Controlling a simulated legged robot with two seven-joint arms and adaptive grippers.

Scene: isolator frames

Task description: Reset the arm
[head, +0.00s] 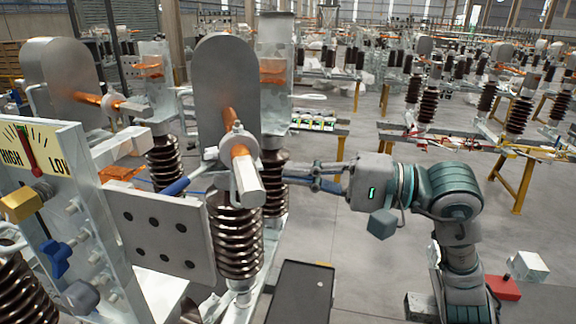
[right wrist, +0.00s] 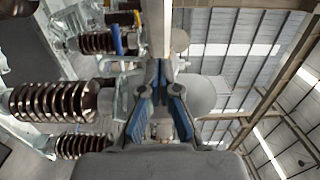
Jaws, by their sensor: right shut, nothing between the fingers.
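My right arm reaches in from the right in the head view. Its gripper (head: 300,178) points left, beside the brown ribbed insulator (head: 237,240) and the copper-coloured rod with a grey end (head: 243,165). How close its fingertips are to the isolator is hard to tell. In the right wrist view the two blue-padded fingers (right wrist: 160,72) come together at their tips, with nothing between them. A pale bar (right wrist: 158,28) lies beyond the tips. My left gripper is not in view.
A gauge panel marked HIGH and LOW (head: 32,150), with a yellow knob (head: 22,202) and a blue valve handle (head: 55,258), stands at left. A grey perforated plate (head: 155,235) is beside it. More isolators line the hall. Open floor (head: 385,275) lies below the arm.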

